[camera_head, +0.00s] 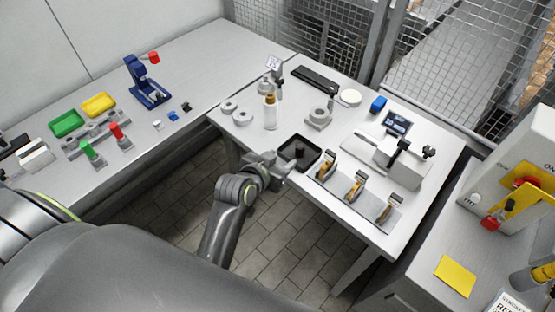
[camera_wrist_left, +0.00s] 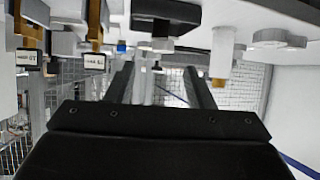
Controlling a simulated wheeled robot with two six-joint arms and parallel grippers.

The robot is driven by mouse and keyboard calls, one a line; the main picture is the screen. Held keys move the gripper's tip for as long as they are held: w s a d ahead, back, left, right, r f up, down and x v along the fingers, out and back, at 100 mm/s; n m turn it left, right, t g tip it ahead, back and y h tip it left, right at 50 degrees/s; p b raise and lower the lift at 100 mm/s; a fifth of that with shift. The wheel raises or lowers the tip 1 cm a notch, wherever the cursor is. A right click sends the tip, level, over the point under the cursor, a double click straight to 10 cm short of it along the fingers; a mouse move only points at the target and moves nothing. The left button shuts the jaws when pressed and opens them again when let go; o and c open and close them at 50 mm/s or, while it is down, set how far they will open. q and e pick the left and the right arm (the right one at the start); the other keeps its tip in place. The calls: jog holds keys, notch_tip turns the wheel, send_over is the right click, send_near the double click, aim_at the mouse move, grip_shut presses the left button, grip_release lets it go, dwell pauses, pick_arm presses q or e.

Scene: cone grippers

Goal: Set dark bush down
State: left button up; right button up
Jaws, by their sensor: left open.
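My left gripper (camera_head: 281,166) is at the near left edge of the white table, close beside a black tray (camera_head: 314,151). In the left wrist view its two fingers (camera_wrist_left: 158,82) stand apart with nothing clearly held between them. The tray shows there as a dark block (camera_wrist_left: 167,12) at the top, in a view that looks upside down. Something dark seems to lie inside the tray in the head view, but I cannot tell whether it is the dark bush. My right gripper is not in view.
Right of the tray, a plate (camera_head: 347,202) carries several orange-and-black pieces. A white bottle (camera_head: 270,112), a grey fixture (camera_head: 319,118) and grey rings (camera_head: 243,116) stand behind the tray. A blue press (camera_head: 148,88) stands on the left bench. Open floor lies below the gripper.

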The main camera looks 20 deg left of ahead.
pick_arm(q)
jog(key=shift+s+r, duration=0.1)
jog(key=shift+s, duration=0.05)
jog(key=s+a+f+g+y, duration=0.15)
jog(key=s+f, duration=0.25)
jog(key=f, duration=0.6)
jog(key=s+a+f+n+g, duration=0.15)
jog(key=s+f, duration=0.25)
jog(key=f, duration=0.5)
jog(key=s+a+f+g, duration=0.25)
jog(key=s+f, duration=0.25)
jog(key=f, duration=0.5)
jog(key=s+a+f+g, duration=0.1)
jog(key=s+a+f, duration=0.1)
jog(key=s+f, duration=0.3)
jog(key=s+a+f+g+y, duration=0.1)
jog(key=s+f, duration=0.4)
jog(key=s, duration=0.8)
jog(key=s+a+f+g, duration=0.3)
jog(key=s+f, duration=0.2)
jog(key=s, duration=0.5)
jog(key=shift+a+n, duration=0.35)
jog(key=shift+n, duration=0.1)
jog(key=shift+f+y, duration=0.1)
jog(key=shift+y, duration=0.15)
